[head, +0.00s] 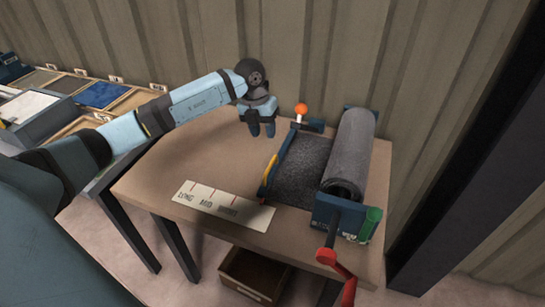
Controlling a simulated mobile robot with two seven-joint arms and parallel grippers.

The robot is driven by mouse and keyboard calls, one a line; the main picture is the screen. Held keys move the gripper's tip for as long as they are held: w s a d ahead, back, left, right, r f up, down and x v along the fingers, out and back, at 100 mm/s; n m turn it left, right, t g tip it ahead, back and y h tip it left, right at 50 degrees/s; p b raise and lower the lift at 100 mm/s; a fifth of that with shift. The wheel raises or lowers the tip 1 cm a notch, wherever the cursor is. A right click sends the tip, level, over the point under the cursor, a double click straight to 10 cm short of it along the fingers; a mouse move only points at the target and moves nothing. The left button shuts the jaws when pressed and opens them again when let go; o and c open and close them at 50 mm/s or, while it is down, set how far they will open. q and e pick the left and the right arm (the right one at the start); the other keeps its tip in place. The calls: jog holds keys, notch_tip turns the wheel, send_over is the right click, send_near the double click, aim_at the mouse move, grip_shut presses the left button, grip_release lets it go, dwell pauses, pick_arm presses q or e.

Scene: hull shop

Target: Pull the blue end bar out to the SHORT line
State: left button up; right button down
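The blue end bar (283,152) is at the left edge of a dark grey sheet (303,166) that runs from a roll (351,150) on the table. A yellow handle (271,169) is on the bar's left side. A pale strip (224,206) at the table's front carries red lines marked LONG, MID and a rightmost word that reads like SHORT. The bar's near end is right of all these lines. My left gripper (262,134) points down, its fingers a little apart and empty, above and left of the bar's far part, apart from the handle. My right gripper is out of view.
An orange knob (301,109) stands behind the sheet. A red crank (338,268) and a green grip (370,225) are at the roll's near end. The tabletop (170,170) left of the sheet is clear.

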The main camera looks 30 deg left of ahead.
aim_at(272, 161)
pick_arm(q)
jog(key=f, duration=0.3)
jog(key=d+f, duration=0.1)
jog(key=f, duration=0.3)
jog(key=d+f, duration=0.1)
jog(key=f, duration=0.2)
jog(key=shift+w+f, duration=0.15)
jog(key=shift+w, duration=0.25)
grip_shut()
